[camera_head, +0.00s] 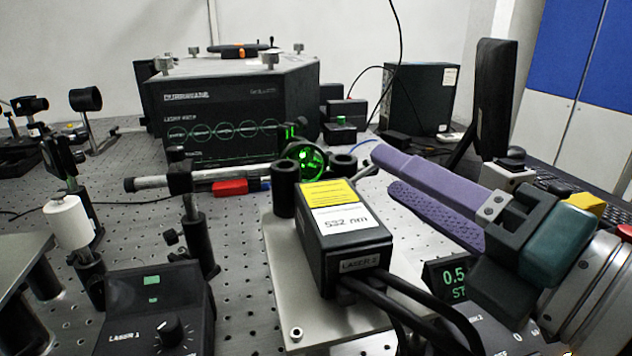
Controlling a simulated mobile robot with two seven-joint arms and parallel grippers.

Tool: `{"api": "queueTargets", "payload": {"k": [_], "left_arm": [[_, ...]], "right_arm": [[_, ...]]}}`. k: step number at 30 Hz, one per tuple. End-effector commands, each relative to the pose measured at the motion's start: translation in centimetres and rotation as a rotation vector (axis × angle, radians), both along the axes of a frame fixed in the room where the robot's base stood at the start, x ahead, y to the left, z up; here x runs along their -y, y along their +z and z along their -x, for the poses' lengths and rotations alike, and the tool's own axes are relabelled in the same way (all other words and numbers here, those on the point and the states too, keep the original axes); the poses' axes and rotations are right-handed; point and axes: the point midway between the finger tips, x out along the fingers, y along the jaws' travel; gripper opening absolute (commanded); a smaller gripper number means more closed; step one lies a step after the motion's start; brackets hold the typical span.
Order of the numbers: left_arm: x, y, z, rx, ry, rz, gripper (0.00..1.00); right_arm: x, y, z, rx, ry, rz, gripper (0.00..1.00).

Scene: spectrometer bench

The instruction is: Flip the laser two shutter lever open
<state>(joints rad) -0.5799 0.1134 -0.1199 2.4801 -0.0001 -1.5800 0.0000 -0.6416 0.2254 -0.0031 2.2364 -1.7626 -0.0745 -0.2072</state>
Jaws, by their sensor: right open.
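The laser two housing (343,258) is a black box on a light metal plate (283,250). It carries a yellow label, a white "532 nm" label and "LASER 2" on its near end. A round optic (305,161) glows green beyond its far end. My right gripper (387,172) has purple fingers, open and empty, reaching in from the right just beyond and right of the housing. A small pale metal piece (366,171) shows near the upper fingertip; I cannot tell whether it is the shutter lever or whether the finger touches it. My left gripper is out of view.
A laser 1 control box (158,312) with a knob stands front left. A large black spectrometer (235,105) stands behind. Posts and optics fill the left side. Thick black cables (410,310) run from the housing's near end. A monitor (493,85) stands at right.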

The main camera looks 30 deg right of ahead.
Motion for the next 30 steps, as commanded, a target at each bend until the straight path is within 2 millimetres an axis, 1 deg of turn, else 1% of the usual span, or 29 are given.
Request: {"api": "queueTargets", "payload": {"k": [1,3,10,12,15,21,30], "left_arm": [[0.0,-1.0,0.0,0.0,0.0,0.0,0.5],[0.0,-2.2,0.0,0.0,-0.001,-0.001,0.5],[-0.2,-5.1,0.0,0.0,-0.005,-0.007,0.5],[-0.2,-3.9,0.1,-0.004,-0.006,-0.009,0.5],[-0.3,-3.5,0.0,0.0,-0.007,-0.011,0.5],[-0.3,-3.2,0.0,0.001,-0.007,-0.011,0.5],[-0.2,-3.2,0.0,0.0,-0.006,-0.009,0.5]], "right_arm": [[0.0,-0.7,0.9,-0.004,0.003,0.0,0.47],[0.1,-1.0,2.2,-0.004,0.002,0.0,0.47],[0.3,-1.0,5.8,-0.005,0.005,0.001,0.47],[0.4,-0.4,6.4,-0.014,0.002,0.007,0.47],[0.5,-0.4,7.2,-0.014,-0.002,0.006,0.47],[0.5,-0.3,8.0,-0.003,0.001,0.0,0.47],[0.6,-0.3,8.1,-0.001,0.001,-0.001,0.47]]}}
